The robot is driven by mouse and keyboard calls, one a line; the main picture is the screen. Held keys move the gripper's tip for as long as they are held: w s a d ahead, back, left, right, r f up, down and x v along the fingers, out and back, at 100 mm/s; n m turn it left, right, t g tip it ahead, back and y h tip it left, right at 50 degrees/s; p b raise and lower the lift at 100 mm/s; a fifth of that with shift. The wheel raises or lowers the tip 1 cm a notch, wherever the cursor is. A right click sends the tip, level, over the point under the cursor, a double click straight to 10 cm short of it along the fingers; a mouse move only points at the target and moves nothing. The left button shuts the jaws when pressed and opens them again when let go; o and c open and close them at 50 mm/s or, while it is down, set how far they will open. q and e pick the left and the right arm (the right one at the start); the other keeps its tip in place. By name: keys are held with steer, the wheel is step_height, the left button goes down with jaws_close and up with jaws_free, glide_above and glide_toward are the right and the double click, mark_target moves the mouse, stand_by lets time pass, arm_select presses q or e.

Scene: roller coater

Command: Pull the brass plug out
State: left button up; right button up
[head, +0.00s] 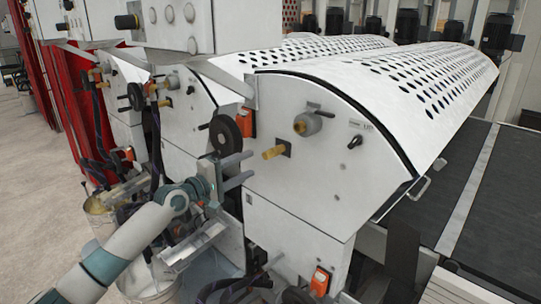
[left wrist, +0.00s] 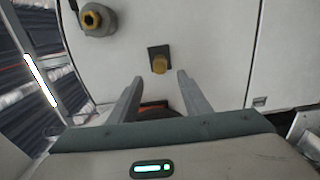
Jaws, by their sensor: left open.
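The brass plug (head: 273,153) sticks out of a small dark square plate on the white end panel of the nearest coater unit. It also shows in the left wrist view (left wrist: 158,66), end on, just beyond and between the fingertips. My left gripper (head: 248,167) is open and empty in front of the panel, its two grey fingers pointing towards the plug. In the left wrist view the fingers (left wrist: 160,78) lie one on each side of the plug's line, apparently short of it and not touching it. My right gripper is not in view.
A black handwheel (head: 225,135) and an orange switch (head: 246,122) sit left of the plug, close to the gripper. A grey round fitting (head: 307,124) is up and right of the plug. A metal bucket (head: 150,278) with hoses stands below my left arm.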

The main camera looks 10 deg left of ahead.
mark_target(264, 157)
arm_select(q)
steer(key=shift+b+x, duration=2.15)
steer(key=shift+x, duration=1.75)
steer(key=shift+w+d, duration=0.3)
steer(key=shift+w, duration=0.15)
jaws_close()
steer(key=shift+s+a, duration=0.1)
steer(key=shift+s+a+p, duration=0.4)
steer(key=shift+s+p, duration=0.1)
steer(key=shift+s, duration=0.05)
steer(key=shift+s+a, duration=0.1)
steer(key=shift+s, duration=0.05)
